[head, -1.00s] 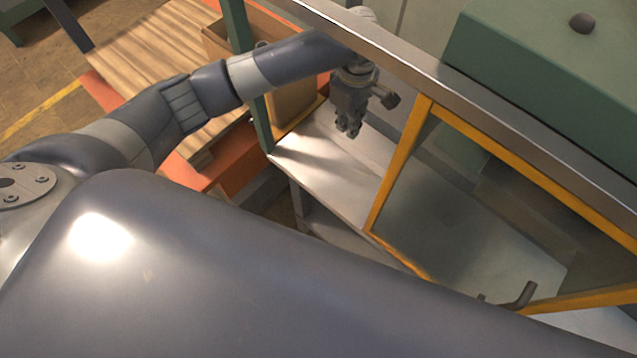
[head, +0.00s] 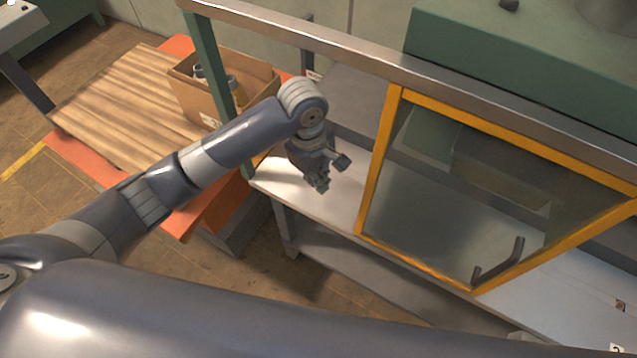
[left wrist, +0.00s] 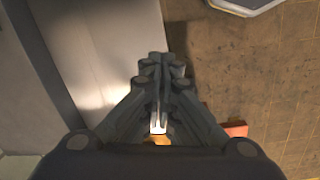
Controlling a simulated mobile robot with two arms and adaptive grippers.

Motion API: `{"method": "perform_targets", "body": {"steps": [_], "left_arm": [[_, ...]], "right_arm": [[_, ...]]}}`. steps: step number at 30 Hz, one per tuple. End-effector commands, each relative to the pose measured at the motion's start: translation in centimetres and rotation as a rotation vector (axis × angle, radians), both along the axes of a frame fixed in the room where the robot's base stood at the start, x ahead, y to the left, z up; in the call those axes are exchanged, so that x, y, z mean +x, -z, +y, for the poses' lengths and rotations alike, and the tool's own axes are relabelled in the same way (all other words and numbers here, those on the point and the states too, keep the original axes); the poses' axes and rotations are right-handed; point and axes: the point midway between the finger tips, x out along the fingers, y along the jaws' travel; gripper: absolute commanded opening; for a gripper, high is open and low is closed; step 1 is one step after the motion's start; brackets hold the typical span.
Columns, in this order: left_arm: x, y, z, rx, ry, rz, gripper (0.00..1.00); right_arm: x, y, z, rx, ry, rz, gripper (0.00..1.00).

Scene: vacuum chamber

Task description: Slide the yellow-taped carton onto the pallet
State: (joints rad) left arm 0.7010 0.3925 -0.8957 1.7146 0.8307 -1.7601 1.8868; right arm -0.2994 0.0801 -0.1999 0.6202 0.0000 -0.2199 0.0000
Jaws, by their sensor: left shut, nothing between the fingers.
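The brown open-topped carton (head: 196,98) stands upright beyond the green post, over the right part of the slatted wooden pallet (head: 115,95). Bottle-like items show inside it. I cannot make out its yellow tape, and the post and my arm hide part of its right side. My left gripper (head: 322,185) is shut and empty above the pale bench top, to the right of the carton and apart from it. In the left wrist view its fingers (left wrist: 160,75) meet with nothing between them. My right gripper is not in view.
The green post (head: 208,65) and metal rail (head: 345,45) frame the bench opening. A yellow-framed glass door (head: 375,165) with a dark handle stands right of my gripper. The pale bench top (head: 285,190) is clear near the gripper. An orange base (head: 85,160) lies under the pallet.

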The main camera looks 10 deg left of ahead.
Motion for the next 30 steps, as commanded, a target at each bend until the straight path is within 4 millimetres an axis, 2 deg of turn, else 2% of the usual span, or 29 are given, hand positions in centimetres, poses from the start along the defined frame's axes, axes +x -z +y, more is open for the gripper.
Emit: {"method": "perform_targets", "body": {"steps": [6,14,15,19,23,26,30], "left_arm": [[-0.7,0.4,-0.6,-0.022,0.06,-0.014,0.0],[-0.8,0.4,-0.7,-0.023,0.066,-0.017,0.0],[-0.8,0.5,-0.7,-0.023,0.066,-0.017,0.05],[-0.9,1.0,-0.9,-0.036,0.083,-0.021,0.33],[-1.4,3.2,-1.7,-0.083,0.164,-0.048,0.33],[-2.1,6.0,-2.2,-0.128,0.264,-0.097,0.33],[-3.3,10.1,-1.8,-0.15,0.406,-0.182,0.33]], "right_arm": [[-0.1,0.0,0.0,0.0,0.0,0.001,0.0],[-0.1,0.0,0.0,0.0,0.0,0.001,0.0],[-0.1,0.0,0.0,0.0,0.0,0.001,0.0],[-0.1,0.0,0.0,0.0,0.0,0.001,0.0],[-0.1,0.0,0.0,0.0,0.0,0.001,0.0],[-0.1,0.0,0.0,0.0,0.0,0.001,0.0],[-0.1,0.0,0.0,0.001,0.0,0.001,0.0]]}}
